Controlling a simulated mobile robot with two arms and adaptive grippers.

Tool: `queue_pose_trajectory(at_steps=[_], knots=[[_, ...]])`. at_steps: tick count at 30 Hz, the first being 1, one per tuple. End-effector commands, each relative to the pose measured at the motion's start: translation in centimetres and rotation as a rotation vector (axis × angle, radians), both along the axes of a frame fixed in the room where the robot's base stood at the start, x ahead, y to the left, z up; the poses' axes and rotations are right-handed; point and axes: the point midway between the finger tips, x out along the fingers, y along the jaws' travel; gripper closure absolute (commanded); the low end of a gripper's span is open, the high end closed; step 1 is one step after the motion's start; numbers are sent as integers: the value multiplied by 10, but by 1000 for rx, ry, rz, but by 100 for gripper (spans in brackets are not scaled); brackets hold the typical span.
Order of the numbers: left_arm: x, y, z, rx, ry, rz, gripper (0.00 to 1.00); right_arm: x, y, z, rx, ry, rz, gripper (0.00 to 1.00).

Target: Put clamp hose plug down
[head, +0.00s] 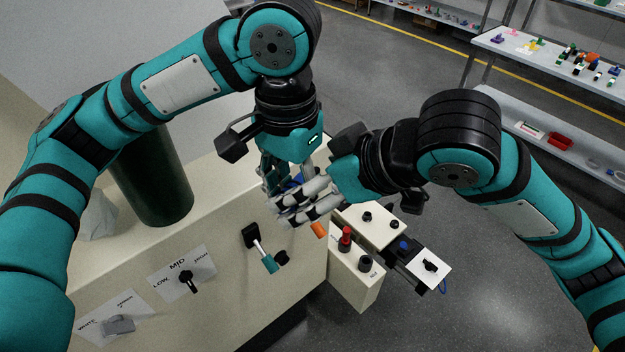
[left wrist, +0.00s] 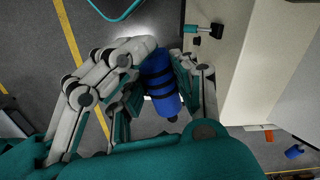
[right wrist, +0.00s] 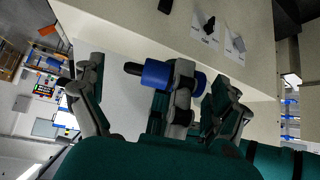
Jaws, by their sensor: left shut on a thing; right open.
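A blue cylinder with black bands, which looks like the clamp hose plug, is between the fingers of my left gripper (left wrist: 168,58); the cylinder (left wrist: 161,82) shows best in the left wrist view. In the right wrist view the cylinder (right wrist: 156,75) has a dark tip, and left-gripper fingers cross it. In the head view only a bit of blue (head: 298,179) shows behind the fingers. My left gripper (head: 283,182) is shut on it, pointing down. My right gripper (head: 290,207) is open, its fingers close around the same spot; whether they touch the cylinder is unclear.
A cream console with a teal-handled lever (head: 268,261) and a selector knob (head: 188,282) stands below. A dark green cylinder (head: 153,180) stands on its top. A control box with a red button (head: 345,238) is at right. Shelves (head: 550,62) are farther off.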

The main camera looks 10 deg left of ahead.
Motion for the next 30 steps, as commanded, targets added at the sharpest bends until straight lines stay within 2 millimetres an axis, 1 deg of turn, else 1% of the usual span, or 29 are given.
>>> queue_pose_trajectory(at_steps=[9,11,21,22,28,30], knots=[[0,0,0,0,0,0,100,1,2,-2,0,-1,1,0],[0,0,0,0,0,0,100,1,2,-2,0,-1,1,7],[-1,0,0,0,2,-3,100,3,1,-2,-3,-1,-6,51],[-1,0,0,0,2,-4,72,3,1,-2,-2,-2,-7,52],[-1,0,0,-1,1,-2,46,2,1,-2,-1,-1,-4,52],[-1,0,0,0,1,-2,46,2,1,-2,-1,-1,-3,52]])
